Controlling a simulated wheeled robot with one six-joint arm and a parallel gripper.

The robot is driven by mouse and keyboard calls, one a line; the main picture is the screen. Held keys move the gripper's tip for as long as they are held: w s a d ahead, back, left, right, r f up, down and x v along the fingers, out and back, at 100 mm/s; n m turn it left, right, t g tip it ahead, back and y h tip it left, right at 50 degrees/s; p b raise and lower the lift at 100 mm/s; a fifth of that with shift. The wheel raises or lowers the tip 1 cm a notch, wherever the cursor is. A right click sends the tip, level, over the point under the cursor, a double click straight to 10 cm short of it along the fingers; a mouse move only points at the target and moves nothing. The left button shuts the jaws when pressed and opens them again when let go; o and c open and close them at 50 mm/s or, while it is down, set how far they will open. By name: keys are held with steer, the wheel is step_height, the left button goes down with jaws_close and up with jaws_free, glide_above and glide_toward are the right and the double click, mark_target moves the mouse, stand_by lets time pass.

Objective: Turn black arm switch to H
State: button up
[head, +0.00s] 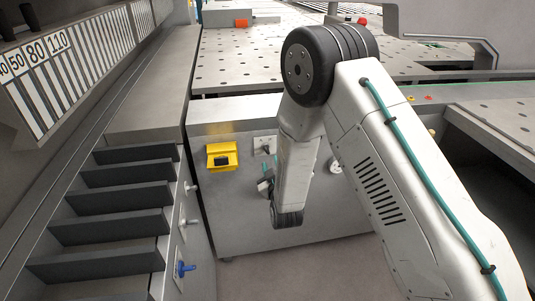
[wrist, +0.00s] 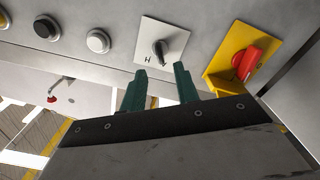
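The black arm switch (wrist: 160,51) is a small black lever on a white square plate (wrist: 178,37) in the wrist view. The letter H stands on the plate to the lower left of the lever. The lever points downward, slightly right, not at the H. My gripper (wrist: 160,70) has its two teal fingers apart with nothing between them. The fingertips are just below the plate, and the lever lies above the gap between them; I see no contact. In the head view my gripper (head: 266,180) is partly hidden by my arm, near a pale switch plate (head: 265,145).
A red rotary knob (wrist: 247,63) on a yellow plate sits right of the switch in the wrist view. A white button (wrist: 98,41) and a black button (wrist: 46,28) sit to its left. The head view shows a yellow box (head: 222,158) and a blue valve handle (head: 184,269).

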mark_target(268, 153)
steer(key=w, duration=0.7)
steer(key=shift+a, duration=0.4)
jaws_close()
